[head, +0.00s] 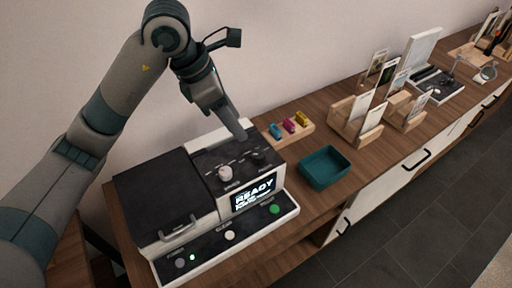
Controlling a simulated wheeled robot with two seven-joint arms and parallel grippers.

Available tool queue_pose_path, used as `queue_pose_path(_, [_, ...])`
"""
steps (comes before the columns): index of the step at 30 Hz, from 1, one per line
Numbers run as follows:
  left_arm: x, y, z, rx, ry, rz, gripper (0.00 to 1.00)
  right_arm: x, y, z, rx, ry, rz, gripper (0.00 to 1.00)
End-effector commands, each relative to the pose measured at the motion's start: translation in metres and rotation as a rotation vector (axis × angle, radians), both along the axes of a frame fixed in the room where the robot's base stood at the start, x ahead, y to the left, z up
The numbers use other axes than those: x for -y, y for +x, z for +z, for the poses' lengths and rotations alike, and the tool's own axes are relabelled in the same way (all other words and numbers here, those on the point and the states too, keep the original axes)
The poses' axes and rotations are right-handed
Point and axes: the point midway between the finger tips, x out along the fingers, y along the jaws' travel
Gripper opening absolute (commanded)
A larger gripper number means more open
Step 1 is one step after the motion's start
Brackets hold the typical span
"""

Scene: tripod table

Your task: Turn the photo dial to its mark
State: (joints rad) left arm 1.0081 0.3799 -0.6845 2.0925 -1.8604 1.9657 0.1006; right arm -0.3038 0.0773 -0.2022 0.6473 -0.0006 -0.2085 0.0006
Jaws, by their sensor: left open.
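A white and black machine (152,243) stands on the wooden counter. Its upper panel carries a pale knob (225,173) and a dark knob (258,158). The small labels are too blurred to read, so I cannot tell which knob is the photo dial or where its mark lies. A lit screen (254,194) shows READY. My left gripper (239,133) is open, pointing down over the back of the panel, above and behind the knobs. It appears apart from both and holds nothing visible. My right gripper is out of view.
A teal tray (325,180) sits right of the machine. Behind it is a wooden block (275,142) with small blue, pink and yellow items. Wooden card holders (342,122) stand farther right. Bare counter shows around the tray.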

Motion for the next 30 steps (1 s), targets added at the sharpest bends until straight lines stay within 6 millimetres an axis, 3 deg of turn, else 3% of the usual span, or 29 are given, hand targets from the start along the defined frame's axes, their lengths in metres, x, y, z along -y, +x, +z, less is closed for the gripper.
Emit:
queue_pose_path(3, [0.008,0.001,-0.019,-0.005,-0.001,0.000,0.43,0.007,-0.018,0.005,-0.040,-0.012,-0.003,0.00])
queue_pose_path(6, [0.015,0.003,-0.036,-0.006,0.000,-0.001,0.43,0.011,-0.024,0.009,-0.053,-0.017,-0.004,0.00])
queue_pose_path(18, [0.039,0.012,-0.099,-0.004,0.000,-0.001,0.43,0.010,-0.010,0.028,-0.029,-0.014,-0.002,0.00])
queue_pose_path(24, [0.047,0.015,-0.117,-0.002,-0.001,-0.001,0.43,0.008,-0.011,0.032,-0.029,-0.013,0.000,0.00])
queue_pose_path(30, [0.048,0.016,-0.122,0.001,0.000,-0.002,0.43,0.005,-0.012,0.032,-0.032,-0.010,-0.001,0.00])
